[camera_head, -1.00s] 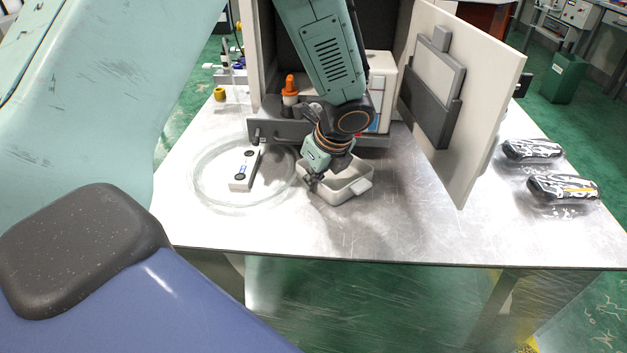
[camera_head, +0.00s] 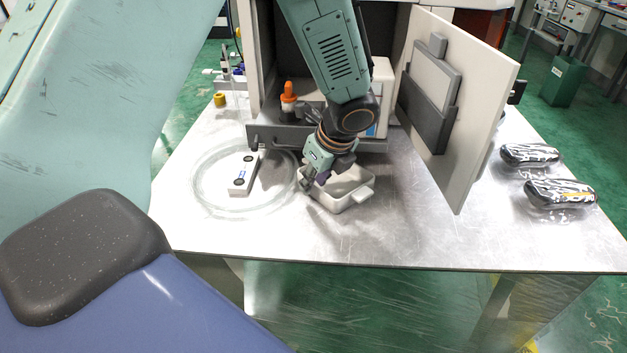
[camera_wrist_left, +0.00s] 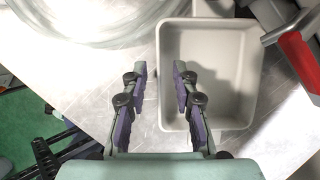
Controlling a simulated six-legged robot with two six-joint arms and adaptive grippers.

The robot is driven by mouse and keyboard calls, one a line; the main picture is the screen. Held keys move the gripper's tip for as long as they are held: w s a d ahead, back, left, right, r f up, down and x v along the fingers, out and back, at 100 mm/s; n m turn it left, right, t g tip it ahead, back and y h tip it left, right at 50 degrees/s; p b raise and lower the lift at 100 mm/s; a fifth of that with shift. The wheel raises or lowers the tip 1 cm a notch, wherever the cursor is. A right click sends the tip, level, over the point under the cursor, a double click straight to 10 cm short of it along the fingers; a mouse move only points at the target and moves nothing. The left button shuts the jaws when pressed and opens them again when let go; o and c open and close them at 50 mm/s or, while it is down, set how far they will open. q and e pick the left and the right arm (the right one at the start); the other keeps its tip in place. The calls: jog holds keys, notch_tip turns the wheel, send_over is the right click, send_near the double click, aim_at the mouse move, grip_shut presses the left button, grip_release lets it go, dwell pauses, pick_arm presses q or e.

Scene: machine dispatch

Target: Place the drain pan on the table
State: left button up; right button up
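The drain pan (camera_head: 362,196) is a pale, shallow rectangular tray with a tab at its edge. It sits on the metal table (camera_head: 420,235), in front of the open machine. In the left wrist view the pan (camera_wrist_left: 236,75) is empty inside. My left gripper (camera_head: 308,183) is at the pan's left side. In the left wrist view its two fingers (camera_wrist_left: 160,68) are apart, with the pan's left wall in line with the gap between them. Whether they touch the wall cannot be told. My right gripper is not in view.
A clear coiled hose (camera_head: 205,203) and a white block with dark circles (camera_head: 243,174) lie left of the pan. The machine's open door (camera_head: 475,150) stands at right. An orange-topped bottle (camera_head: 288,98) is in the machine. Two wrapped packages (camera_head: 560,193) lie far right.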

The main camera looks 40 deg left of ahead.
pick_arm(q)
jog(key=p+v, duration=0.3)
jog(key=v, duration=0.6)
jog(key=shift+v, duration=0.8)
jog(key=shift+f, duration=0.15)
jog(key=shift+d, duration=0.1)
jog(key=shift+s, duration=0.1)
